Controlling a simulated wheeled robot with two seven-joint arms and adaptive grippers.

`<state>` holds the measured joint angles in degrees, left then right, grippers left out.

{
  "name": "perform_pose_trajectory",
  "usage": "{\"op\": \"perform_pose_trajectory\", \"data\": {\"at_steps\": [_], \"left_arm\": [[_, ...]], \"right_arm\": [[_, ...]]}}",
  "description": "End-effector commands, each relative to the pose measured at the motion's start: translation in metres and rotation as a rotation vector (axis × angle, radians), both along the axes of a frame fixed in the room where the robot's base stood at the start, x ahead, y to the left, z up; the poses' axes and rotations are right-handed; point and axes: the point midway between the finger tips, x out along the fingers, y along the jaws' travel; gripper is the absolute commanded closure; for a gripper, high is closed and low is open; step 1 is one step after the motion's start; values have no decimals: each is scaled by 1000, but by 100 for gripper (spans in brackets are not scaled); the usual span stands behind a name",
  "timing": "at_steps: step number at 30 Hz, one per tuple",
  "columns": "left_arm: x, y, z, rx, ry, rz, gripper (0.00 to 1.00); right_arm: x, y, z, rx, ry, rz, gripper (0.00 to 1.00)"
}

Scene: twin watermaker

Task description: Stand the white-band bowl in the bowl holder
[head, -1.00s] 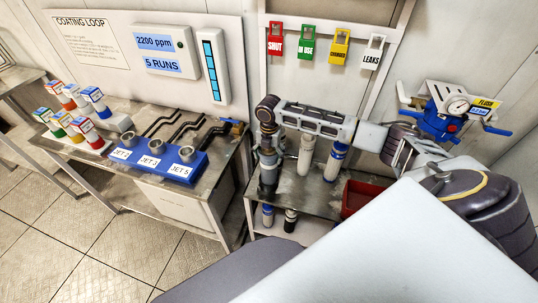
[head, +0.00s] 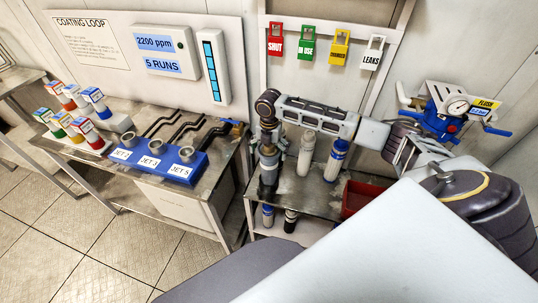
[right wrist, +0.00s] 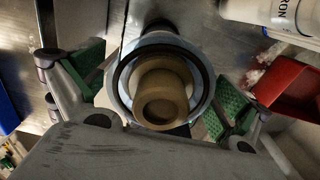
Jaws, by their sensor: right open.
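My right gripper (head: 268,178) points down over the left part of the right-hand bench. In the right wrist view its green-padded fingers (right wrist: 155,95) are open, one on each side of a round vessel (right wrist: 203,100). The vessel has a pale rim, a dark ring and a tan cylinder (right wrist: 165,92) inside. No grip on it shows, and I cannot tell the colour of its band. A white cylinder (head: 306,155) and a blue-and-white cylinder (head: 335,160) stand to the right of the gripper. I cannot clearly identify the bowl holder. My left gripper is not in view.
A red tray (head: 362,198) lies to the right on the bench and shows in the wrist view (right wrist: 290,80). Several dark-and-pale canisters (head: 290,221) show below the bench top. A blue jet block (head: 170,165) and several coloured-cap bottles stand on the left bench. A gauge (head: 458,107) is at right.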

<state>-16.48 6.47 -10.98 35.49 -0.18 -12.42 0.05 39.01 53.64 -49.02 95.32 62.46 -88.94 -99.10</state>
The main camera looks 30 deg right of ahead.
Motion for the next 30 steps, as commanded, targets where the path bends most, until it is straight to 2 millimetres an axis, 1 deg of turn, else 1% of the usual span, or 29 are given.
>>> {"op": "perform_pose_trajectory", "data": {"at_steps": [1, 12, 18, 24, 30], "left_arm": [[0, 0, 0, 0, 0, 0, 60], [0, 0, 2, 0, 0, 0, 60], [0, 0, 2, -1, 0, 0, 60], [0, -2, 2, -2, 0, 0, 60], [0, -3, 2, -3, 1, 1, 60]], "right_arm": [[1, -1, 8, -1, -3, 0, 0], [1, 0, 63, 0, -4, 1, 0], [1, 0, 86, -1, -2, 0, 0], [0, 0, 97, 0, 0, 0, 0], [0, 0, 98, 0, 0, 0, 0]]}}
